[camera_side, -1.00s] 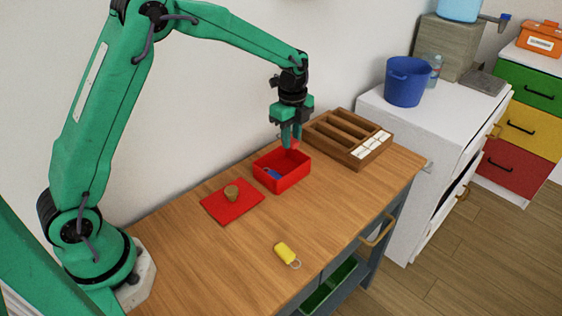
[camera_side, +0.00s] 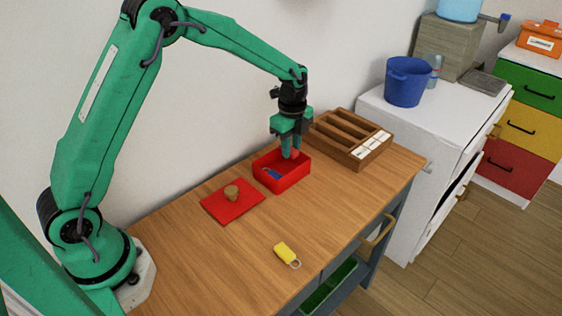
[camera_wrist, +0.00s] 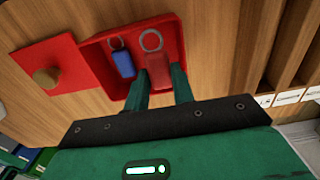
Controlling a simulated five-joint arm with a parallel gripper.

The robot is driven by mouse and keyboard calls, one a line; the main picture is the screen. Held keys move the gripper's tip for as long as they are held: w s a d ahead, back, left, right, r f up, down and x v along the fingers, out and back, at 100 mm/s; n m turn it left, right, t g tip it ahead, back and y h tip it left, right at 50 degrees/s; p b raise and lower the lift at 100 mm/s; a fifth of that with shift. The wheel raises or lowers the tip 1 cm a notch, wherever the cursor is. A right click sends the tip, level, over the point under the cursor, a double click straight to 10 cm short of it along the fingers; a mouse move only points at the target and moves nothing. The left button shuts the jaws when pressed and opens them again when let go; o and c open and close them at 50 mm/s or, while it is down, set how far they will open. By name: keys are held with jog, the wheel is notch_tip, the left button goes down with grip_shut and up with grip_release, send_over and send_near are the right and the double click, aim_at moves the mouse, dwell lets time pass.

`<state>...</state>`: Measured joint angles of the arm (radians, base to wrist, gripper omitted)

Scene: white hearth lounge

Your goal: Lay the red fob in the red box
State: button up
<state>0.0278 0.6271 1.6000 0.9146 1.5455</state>
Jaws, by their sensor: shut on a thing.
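The red box (camera_side: 268,182) is open on the wooden table, and its wall also shows in the wrist view (camera_wrist: 97,83). My gripper (camera_side: 290,150) points down over the right part of the box, with its fingertips at about rim height or lower. In the wrist view my gripper (camera_wrist: 164,85) is shut on the red fob (camera_wrist: 158,68), whose metal ring (camera_wrist: 151,40) points away from me. A blue fob (camera_wrist: 124,65) lies in the box beside it. Whether the red fob touches the box floor I cannot tell.
A red lid (camera_side: 222,208) with a round knob (camera_side: 231,192) lies left of the box. A yellow fob (camera_side: 285,252) lies near the table's front edge. A wooden compartment tray (camera_side: 365,153) stands close behind the box to the right.

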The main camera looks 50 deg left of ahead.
jog(key=shift+f, duration=0.1)
jog(key=o, duration=1)
jog(key=shift+c, duration=0.2)
notch_tip(320, 180, up, 13)
jog(key=shift+r, duration=0.2)
dwell(0.4)
